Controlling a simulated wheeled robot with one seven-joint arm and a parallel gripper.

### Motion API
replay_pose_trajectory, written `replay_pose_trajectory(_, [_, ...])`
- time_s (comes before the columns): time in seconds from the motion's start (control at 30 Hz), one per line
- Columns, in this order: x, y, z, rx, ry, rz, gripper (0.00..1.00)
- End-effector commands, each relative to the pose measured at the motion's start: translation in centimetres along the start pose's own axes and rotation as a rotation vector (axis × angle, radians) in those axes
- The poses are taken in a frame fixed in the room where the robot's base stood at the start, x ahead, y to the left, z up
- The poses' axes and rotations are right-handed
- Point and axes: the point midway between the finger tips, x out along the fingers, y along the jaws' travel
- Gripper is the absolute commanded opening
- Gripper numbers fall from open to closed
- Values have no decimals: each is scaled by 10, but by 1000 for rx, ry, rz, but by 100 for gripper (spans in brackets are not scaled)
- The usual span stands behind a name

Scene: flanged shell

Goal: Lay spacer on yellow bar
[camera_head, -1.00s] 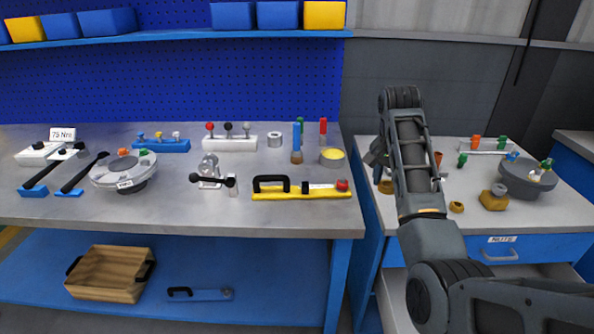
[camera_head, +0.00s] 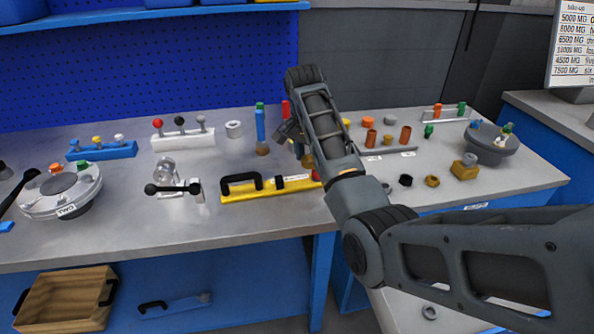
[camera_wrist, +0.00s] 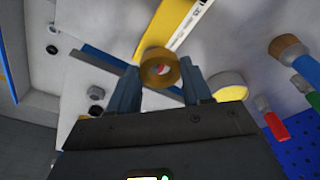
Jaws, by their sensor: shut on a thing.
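The yellow bar (camera_head: 275,192) lies on the left workbench in the head view, with a black handle on it and its right end behind my arm. It also shows at the top of the wrist view (camera_wrist: 163,28). My gripper (camera_wrist: 160,78) is shut on a brass-coloured ring, the spacer (camera_wrist: 146,58), in the wrist view. Red and white show through the ring's hole. In the head view my gripper is mostly hidden behind my arm, near the bar's right end.
A grey cylinder with a yellow face (camera_wrist: 228,86) is right of my gripper in the wrist view, near a brush (camera_wrist: 287,47). A clamp (camera_head: 172,187) stands left of the bar. The right bench holds several rings, cups and a round grey fixture (camera_head: 490,146).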

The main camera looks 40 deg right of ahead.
Motion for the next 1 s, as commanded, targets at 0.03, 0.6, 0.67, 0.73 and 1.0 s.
replay_pose_trajectory(0.03, [3,-6,7,-3,-1,0,14])
replay_pose_trajectory(0.6, [52,-19,28,1,0,1,14])
replay_pose_trajectory(0.67, [53,-19,28,1,1,-1,14])
replay_pose_trajectory(0.73, [53,-19,28,1,1,-1,14])
replay_pose_trajectory(1.0, [57,-19,29,0,1,-1,14])
